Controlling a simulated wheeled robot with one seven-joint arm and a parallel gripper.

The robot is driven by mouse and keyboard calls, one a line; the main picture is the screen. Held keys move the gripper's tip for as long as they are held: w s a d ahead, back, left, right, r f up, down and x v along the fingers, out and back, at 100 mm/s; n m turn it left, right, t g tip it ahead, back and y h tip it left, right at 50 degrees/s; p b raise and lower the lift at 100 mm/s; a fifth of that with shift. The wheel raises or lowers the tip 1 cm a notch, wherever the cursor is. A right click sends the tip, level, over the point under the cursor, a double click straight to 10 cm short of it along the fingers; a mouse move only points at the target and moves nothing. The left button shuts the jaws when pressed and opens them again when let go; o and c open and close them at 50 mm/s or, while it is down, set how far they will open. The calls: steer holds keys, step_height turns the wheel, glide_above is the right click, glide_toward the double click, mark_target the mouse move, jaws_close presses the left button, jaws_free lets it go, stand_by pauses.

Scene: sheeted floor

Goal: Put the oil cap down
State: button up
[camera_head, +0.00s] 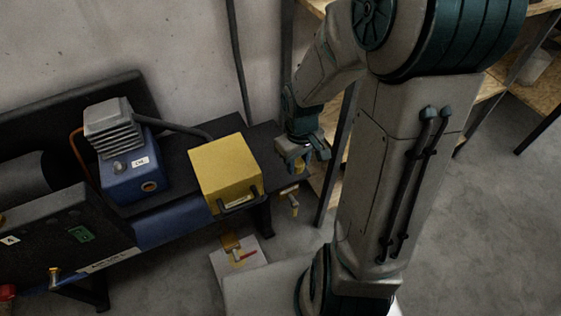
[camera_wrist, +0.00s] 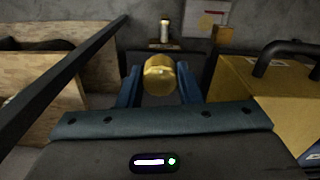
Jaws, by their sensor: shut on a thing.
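The oil cap (camera_wrist: 160,75), a round brass-gold piece, sits between the two blue fingers of my gripper (camera_wrist: 160,84) in the wrist view. The gripper is shut on it. In the head view my gripper (camera_head: 298,156) points down over the right end of the dark bench (camera_head: 268,136), to the right of the yellow box. The cap shows there only as a small yellow patch between the fingers. A blue unit with an oil label (camera_head: 133,172) stands on the bench at left, with a brass-rimmed opening on its front.
The yellow box (camera_head: 224,168) with a black handle stands on the bench close to my gripper; it also shows at right in the wrist view (camera_wrist: 250,95). A small brass-ended fitting (camera_head: 293,203) is below the bench end. Wooden shelves (camera_wrist: 35,85) with a dark post stand opposite.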

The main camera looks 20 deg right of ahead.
steer(key=b, duration=0.2)
glide_above(282, 167)
step_height(282, 167, down, 5)
steer(key=shift+r, duration=0.15)
steer(key=shift+f+b, duration=0.4)
steer(key=shift+f, duration=1.6)
steer(key=shift+f, duration=0.25)
steer(key=o, duration=1.2)
steer(key=shift+r, duration=0.1)
steer(key=shift+c, duration=0.2)
steer(key=shift+r, duration=0.1)
